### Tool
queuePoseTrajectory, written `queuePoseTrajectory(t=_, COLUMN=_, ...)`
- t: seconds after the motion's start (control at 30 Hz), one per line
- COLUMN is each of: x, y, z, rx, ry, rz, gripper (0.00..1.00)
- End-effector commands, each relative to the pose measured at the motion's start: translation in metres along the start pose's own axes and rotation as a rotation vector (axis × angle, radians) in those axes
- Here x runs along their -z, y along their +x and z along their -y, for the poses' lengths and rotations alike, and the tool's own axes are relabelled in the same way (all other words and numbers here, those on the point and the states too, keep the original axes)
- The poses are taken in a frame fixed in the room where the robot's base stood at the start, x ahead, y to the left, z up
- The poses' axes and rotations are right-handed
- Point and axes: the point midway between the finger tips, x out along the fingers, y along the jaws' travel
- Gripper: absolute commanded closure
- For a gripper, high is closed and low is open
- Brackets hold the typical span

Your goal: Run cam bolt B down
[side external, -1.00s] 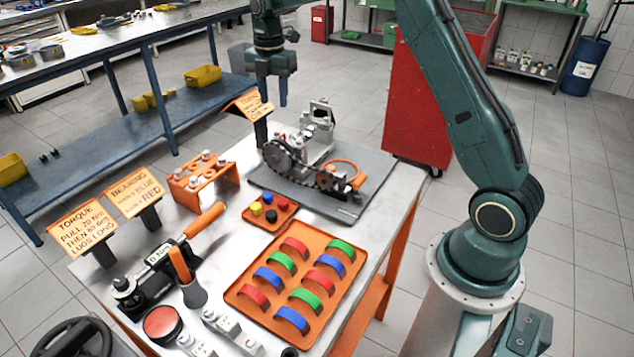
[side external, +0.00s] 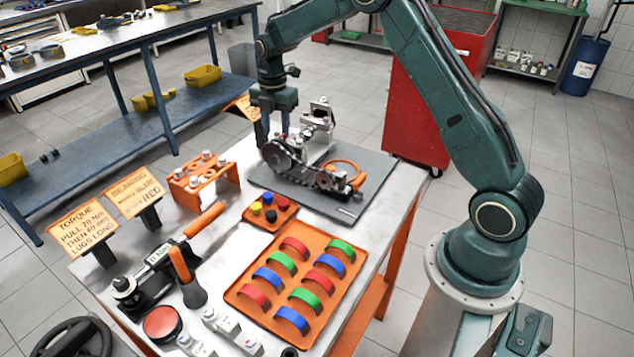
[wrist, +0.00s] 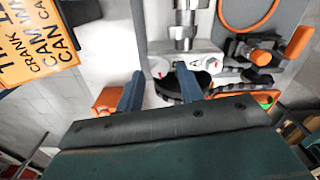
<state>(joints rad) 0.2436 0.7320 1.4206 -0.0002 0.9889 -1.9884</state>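The engine assembly has a dark toothed cam wheel (side external: 279,157) and a pale metal body (side external: 320,120), on a grey mat (side external: 350,203). My gripper (side external: 274,138) is low at the left rear of the assembly, fingers pointing down. In the wrist view, my gripper (wrist: 158,75) has two blue fingers spread apart, with no held part visible between them. A pale block marked A (wrist: 194,62) and a silver shaft or bolt (wrist: 184,30) lie ahead of the fingers. The right finger overlaps the block in the picture; contact is unclear. I cannot identify cam bolt B.
An orange rack (side external: 196,187) with several silver-topped bolts stands left of the mat. An orange tray (side external: 258,312) of coloured bearing shells is at the front. A sign card (wrist: 36,45) stands close to my gripper. A torque wrench (side external: 166,252) lies front left.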

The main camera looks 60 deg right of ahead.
Motion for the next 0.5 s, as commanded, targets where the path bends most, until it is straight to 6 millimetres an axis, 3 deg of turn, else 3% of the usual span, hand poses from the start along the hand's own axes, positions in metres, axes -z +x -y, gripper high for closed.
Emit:
queuePoseTrajectory(t=0.03, x=0.0, y=0.0, z=0.0, rx=0.0, ry=0.0, rz=0.0, gripper=0.63)
queuePoseTrajectory(t=0.23, x=0.0, y=-0.0001, z=0.0, rx=0.0, ry=0.0, rz=0.0, gripper=1.0)
queuePoseTrajectory(t=0.5, x=0.0, y=-0.0003, z=0.0, rx=0.0, ry=0.01, rz=0.0, gripper=1.0)
